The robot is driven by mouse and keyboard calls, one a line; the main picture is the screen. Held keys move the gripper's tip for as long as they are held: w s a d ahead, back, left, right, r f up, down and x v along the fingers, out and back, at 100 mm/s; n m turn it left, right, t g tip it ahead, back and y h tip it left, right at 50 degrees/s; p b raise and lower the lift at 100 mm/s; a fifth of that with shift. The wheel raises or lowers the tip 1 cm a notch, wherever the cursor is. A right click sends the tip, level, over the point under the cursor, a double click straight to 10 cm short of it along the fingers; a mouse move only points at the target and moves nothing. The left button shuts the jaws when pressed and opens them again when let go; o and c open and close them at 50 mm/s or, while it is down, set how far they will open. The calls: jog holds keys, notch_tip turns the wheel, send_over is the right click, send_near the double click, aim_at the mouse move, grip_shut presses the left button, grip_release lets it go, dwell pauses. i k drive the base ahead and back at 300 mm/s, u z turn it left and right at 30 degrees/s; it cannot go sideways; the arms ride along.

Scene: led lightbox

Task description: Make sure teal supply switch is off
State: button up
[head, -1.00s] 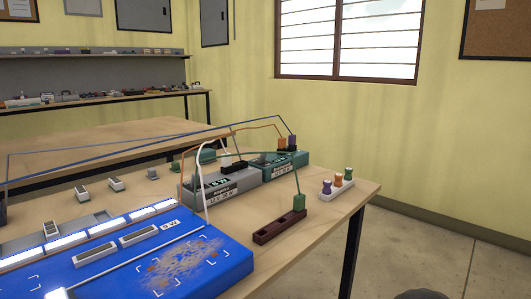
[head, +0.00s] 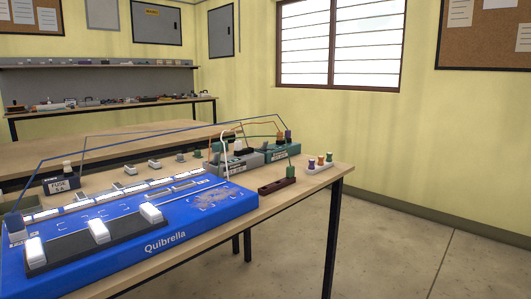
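The teal supply (head: 284,154) is a small box at the far right part of the near table in the head view, beside a grey supply (head: 244,166). Coloured wires run to plugs on top of it. Its switch is too small to make out, so I cannot tell whether it is on or off. My gripper is not in view.
A blue lightbox board (head: 170,240) marked Quibrella fills the table's near side. A fuse block (head: 62,186), a brown strip (head: 276,186) and a white strip with coloured pegs (head: 318,168) stand around it. Wires arch above the table. Open floor (head: 400,250) lies right.

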aim_at(264, 144)
jog(key=z, duration=1)
jog(key=i, duration=0.85)
jog(key=u, duration=0.6)
jog(key=i, duration=0.75)
jog(key=u, duration=0.7)
